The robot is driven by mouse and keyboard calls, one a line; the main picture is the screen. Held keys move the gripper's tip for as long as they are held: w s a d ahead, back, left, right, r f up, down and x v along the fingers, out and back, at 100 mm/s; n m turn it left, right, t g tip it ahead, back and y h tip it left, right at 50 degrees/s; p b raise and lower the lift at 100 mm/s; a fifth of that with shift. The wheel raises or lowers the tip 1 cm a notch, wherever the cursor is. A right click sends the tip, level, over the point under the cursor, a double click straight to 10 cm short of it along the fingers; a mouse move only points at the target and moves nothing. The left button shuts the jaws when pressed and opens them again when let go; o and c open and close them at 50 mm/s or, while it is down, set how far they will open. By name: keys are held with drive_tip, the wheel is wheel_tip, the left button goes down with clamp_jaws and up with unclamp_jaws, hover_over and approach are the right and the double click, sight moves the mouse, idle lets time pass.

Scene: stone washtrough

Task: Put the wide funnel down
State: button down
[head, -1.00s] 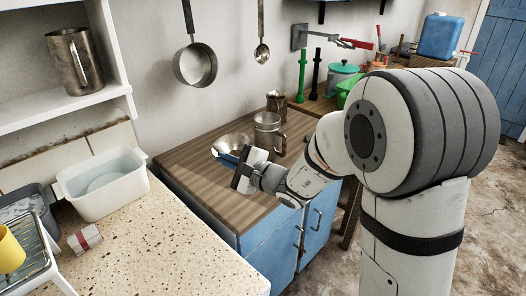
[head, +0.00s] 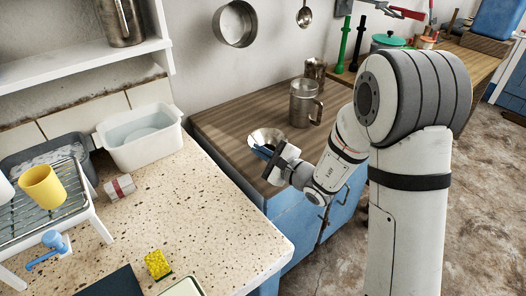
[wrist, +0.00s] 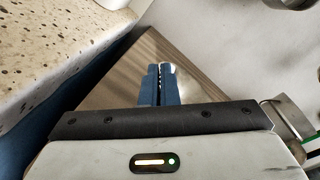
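The wide funnel (head: 267,136) is a shiny metal cone with its broad mouth showing in the head view. It is over the wooden worktop (head: 222,125), near its front edge. My gripper (head: 262,151) has blue fingers closed at the funnel's near rim. In the wrist view the fingers (wrist: 158,84) are nearly together, with a thin toothed gap, and the funnel (wrist: 184,86) shows as a pale metal curve beside them. Its lower part is hidden, and I cannot tell whether it touches the worktop.
A metal mug (head: 303,103) and a smaller metal cup (head: 316,69) stand behind the funnel. The speckled counter (head: 205,205) at left holds a white basin (head: 141,139), a yellow cup (head: 43,187) and a sponge (head: 158,264). The worktop's left part is bare.

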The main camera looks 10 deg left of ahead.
drive_tip(key=shift+f, duration=0.1)
drive_tip(key=c, duration=1.7)
unclamp_jaws()
drive_tip(key=shift+r, duration=0.3)
drive_tip(key=v, duration=1.2)
drive_tip(key=shift+f, duration=0.1)
